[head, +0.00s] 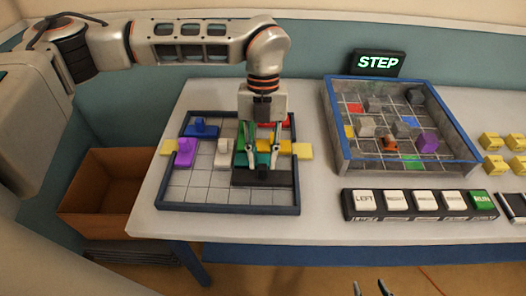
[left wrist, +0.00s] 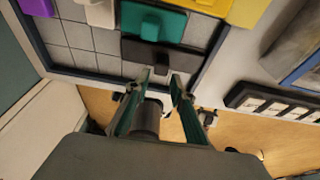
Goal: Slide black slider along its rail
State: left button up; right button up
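The black slider (head: 283,178) is a wide dark block on the gridded sliding-block tray (head: 228,208), near the tray's front right. It also shows in the left wrist view (left wrist: 188,61), just beyond my fingertips. My left gripper (head: 261,163) points down over the right part of the tray. Its two fingers (left wrist: 161,77) stand apart with nothing visibly held between them. I cannot tell whether they touch the slider. Only the fingertips of my right gripper (head: 371,288) show, apart, at the bottom edge of the head view.
Blue (head: 201,129), purple (head: 184,158), white (head: 223,155), green, yellow and red blocks share the tray. Bare cells lie front left. A blue-rimmed maze box (head: 336,125), a button row (head: 420,206) and a STEP sign (head: 378,63) stand right. A cardboard box (head: 97,194) is left.

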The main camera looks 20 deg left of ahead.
aim_at(262, 166)
pick_arm(q)
jog(key=shift+r, duration=0.15)
pick_arm(e)
jog(key=shift+w+r, duration=0.1)
jog(key=shift+w, duration=0.1)
pick_arm(q)
jog(key=shift+f, duration=1.25)
jog(key=shift+f+b, duration=0.3)
jog(key=shift+f, duration=0.55)
pick_arm(e)
jog(key=shift+s+f, duration=0.45)
jog(key=shift+f, duration=0.25)
pick_arm(q)
jog(key=shift+r, duration=0.1)
pick_arm(e)
jog(key=shift+w+r, duration=0.1)
jog(key=shift+r, duration=0.05)
